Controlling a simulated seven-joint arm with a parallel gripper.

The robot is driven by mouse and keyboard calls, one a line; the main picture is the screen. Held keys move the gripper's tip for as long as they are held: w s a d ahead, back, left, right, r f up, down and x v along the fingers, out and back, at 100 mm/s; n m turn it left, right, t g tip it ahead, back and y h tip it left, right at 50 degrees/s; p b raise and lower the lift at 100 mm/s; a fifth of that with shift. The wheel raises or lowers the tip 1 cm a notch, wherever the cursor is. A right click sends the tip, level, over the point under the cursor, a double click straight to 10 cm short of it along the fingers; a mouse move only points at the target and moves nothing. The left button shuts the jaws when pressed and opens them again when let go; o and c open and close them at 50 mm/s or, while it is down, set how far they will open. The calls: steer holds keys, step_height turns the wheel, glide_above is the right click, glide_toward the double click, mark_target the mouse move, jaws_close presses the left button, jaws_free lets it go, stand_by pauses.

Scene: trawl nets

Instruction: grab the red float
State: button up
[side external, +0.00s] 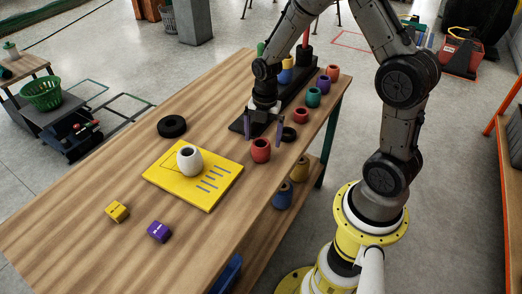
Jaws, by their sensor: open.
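A red float (261,151), barrel-shaped with a dark hole in its top, stands upright on the wooden table near its right edge. A second, similarly red float (301,115) stands farther back to the right. My gripper (265,132) points down over the table, just behind the nearer red float in the picture. Its two purplish fingers are apart with nothing seen between them. Whether a finger touches the nearer float, I cannot tell.
A yellow board (213,190) bears a white float (190,159). Black rings (172,127) (289,134), a yellow cube (117,211) and a purple cube (159,231) lie around. Green (314,97), purple (323,84) and orange (332,73) floats line the back right. The table's left part is clear.

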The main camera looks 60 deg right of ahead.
mark_target(261, 143)
steer(key=f, duration=0.4)
steer(key=shift+w+a+f, duration=0.1)
steer(key=shift+w+f, duration=0.1)
steer(key=shift+f, duration=0.2)
steer(key=c, duration=1.3)
